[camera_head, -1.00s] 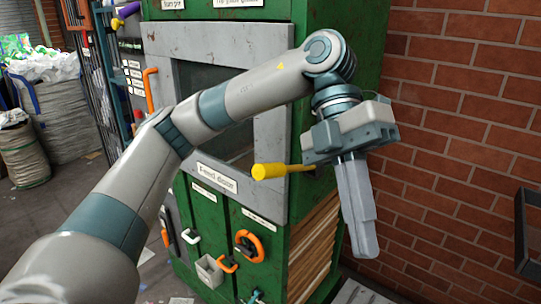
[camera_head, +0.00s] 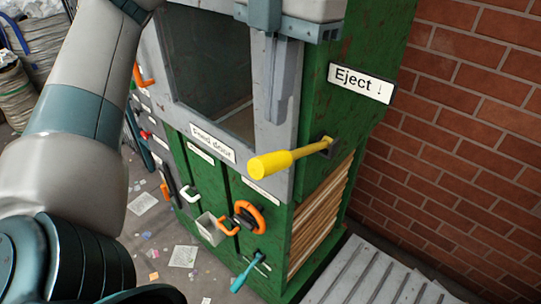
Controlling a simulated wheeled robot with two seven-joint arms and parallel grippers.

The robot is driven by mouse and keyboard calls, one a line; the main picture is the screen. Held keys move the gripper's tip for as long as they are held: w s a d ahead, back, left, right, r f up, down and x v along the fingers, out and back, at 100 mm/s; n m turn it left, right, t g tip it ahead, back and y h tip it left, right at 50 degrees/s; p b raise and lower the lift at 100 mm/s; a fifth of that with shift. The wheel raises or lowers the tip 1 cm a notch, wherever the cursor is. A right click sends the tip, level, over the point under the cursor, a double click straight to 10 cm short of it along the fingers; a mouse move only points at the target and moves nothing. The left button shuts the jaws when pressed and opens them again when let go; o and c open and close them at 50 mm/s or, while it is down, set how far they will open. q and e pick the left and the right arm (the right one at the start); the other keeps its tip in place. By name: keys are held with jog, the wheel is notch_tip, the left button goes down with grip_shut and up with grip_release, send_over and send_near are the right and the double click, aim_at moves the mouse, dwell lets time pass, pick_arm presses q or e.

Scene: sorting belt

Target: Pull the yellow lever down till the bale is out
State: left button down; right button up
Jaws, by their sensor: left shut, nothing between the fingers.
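The yellow lever (camera_head: 285,160) sticks out of a slot in the green side of the machine, its thick grip toward the left of the picture, roughly level. A sign reading "Eject ↓" (camera_head: 361,83) is above its slot. My left gripper (camera_head: 279,116) points down at top centre, in front of the grey door frame. Its fingers are shut and empty, their tips above the lever's grip in the picture and apart from it. Brown layered material (camera_head: 320,222) shows in the machine's side below the lever; I cannot tell for sure that it is the bale. My right gripper is not in view.
A brick wall (camera_head: 470,150) stands behind. Paper scraps litter the floor.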

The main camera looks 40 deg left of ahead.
aim_at(285, 151)
pick_arm(q)
jog(key=shift+s+a+f+b, duration=0.1)
jog(key=shift+s+f+b, duration=0.1)
jog(key=shift+f+b, duration=1.15)
jog(key=shift+s+f+b, duration=0.15)
jog(key=shift+f+b, duration=0.3)
jog(key=shift+f, duration=1.7)
notch_tip(285, 151, down, 4)
jog(key=b, duration=0.4)
jog(key=shift+f, duration=0.25)
jog(key=shift+w+d+r, duration=0.15)
jog(key=shift+w+r, duration=0.15)
jog(key=shift+w, duration=0.5)
jog(key=shift+w+d+r, duration=0.1)
jog(key=shift+w+r, duration=0.15)
jog(key=shift+w, duration=0.55)
jog(key=shift+s+r, duration=0.1)
